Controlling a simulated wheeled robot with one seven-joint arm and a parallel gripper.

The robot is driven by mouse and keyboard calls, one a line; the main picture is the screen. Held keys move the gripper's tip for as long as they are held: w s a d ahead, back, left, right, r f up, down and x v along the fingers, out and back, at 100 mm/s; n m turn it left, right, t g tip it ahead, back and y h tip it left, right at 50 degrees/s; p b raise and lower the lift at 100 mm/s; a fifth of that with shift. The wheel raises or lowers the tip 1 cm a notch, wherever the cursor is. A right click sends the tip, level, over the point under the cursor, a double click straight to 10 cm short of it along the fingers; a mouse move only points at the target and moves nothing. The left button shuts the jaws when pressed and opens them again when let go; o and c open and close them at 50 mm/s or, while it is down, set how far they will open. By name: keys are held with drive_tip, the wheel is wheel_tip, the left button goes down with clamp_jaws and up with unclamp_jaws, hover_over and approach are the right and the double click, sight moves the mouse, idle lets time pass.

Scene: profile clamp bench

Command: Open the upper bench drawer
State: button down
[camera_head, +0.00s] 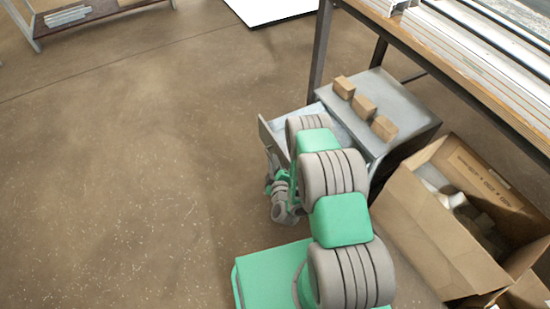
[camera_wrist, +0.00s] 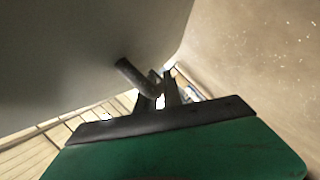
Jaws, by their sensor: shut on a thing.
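The grey bench drawer unit (camera_head: 405,105) stands under the bench. Its upper drawer (camera_head: 274,143) is pulled out to the left, with part of its pale inside showing. My arm covers much of the drawer in the head view. In the wrist view, the drawer's grey front (camera_wrist: 80,50) fills the upper left, and its dark handle (camera_wrist: 131,71) sticks out from it. My gripper (camera_wrist: 160,82) is shut on the handle. In the head view the handle and my fingertips are hidden behind my arm.
Several small wooden blocks (camera_head: 363,106) sit on top of the unit. An open cardboard box (camera_head: 430,230) stands close to its right. The bench (camera_head: 480,88) with long profiles overhangs at the upper right. The floor to the left is clear.

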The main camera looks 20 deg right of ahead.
drive_tip(key=shift+s+a, duration=0.2)
drive_tip(key=shift+a, duration=0.05)
drive_tip(key=c, duration=1.8)
unclamp_jaws()
drive_tip(key=shift+o, duration=0.2)
drive_tip(key=p+v, duration=0.2)
drive_tip(key=v, duration=0.5)
drive_tip(key=shift+s, duration=0.4)
drive_tip(key=shift+w+r, duration=0.1)
drive_tip(key=shift+r, duration=0.1)
